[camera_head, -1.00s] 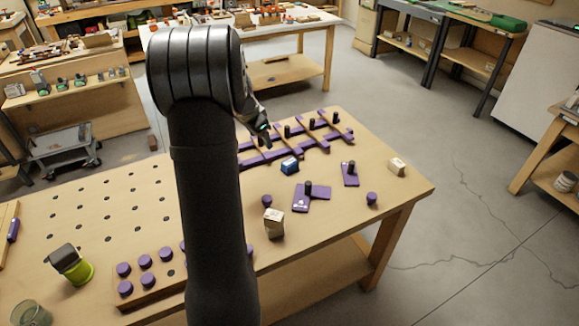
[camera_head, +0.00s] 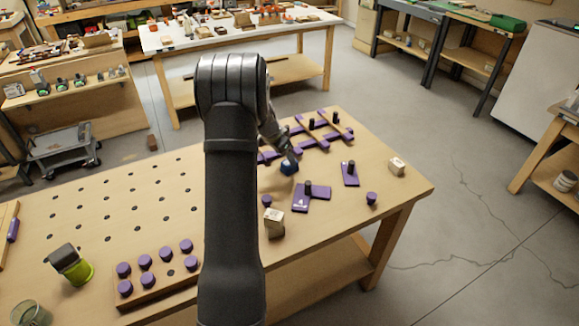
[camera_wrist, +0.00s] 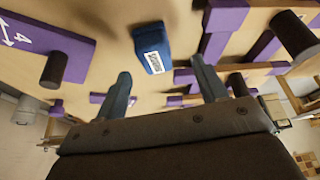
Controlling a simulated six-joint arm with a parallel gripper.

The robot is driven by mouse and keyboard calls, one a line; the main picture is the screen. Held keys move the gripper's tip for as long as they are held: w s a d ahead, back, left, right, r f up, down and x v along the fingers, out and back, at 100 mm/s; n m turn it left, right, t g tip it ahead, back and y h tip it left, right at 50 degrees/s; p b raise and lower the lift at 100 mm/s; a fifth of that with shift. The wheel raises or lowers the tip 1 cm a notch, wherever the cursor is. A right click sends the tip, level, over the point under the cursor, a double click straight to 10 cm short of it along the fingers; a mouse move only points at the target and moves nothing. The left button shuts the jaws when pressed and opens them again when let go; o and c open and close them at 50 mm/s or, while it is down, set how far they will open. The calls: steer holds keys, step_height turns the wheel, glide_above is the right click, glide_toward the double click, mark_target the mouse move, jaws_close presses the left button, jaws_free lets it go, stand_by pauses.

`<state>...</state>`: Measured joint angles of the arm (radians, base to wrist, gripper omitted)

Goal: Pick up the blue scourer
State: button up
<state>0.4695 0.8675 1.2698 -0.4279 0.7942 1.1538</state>
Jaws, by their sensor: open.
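The blue scourer (camera_head: 288,167) lies on the wooden workbench (camera_head: 340,216), partly covered by my gripper in the head view. In the wrist view the blue scourer (camera_wrist: 153,48) is a small block with a white label, lying beyond my fingertips and between their lines. My gripper (camera_wrist: 160,82) is open with nothing between its two fingers. In the head view my gripper (camera_head: 289,156) is just above and behind the scourer; whether it touches it cannot be told there.
A purple jointed frame (camera_head: 322,141) lies behind the scourer. Purple plates with dark pegs (camera_head: 316,192), a purple knob (camera_head: 267,201) and a pale box (camera_head: 274,222) stand in front. A peg on a plate (camera_wrist: 54,70) shows left in the wrist view. Bare bench lies around the scourer.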

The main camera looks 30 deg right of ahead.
mark_target(289, 166)
steer(key=x, duration=0.5)
steer(key=shift+s+d, duration=0.15)
steer(key=shift+s, duration=0.15)
steer(key=c, duration=1.1)
steer(key=shift+r, duration=0.1)
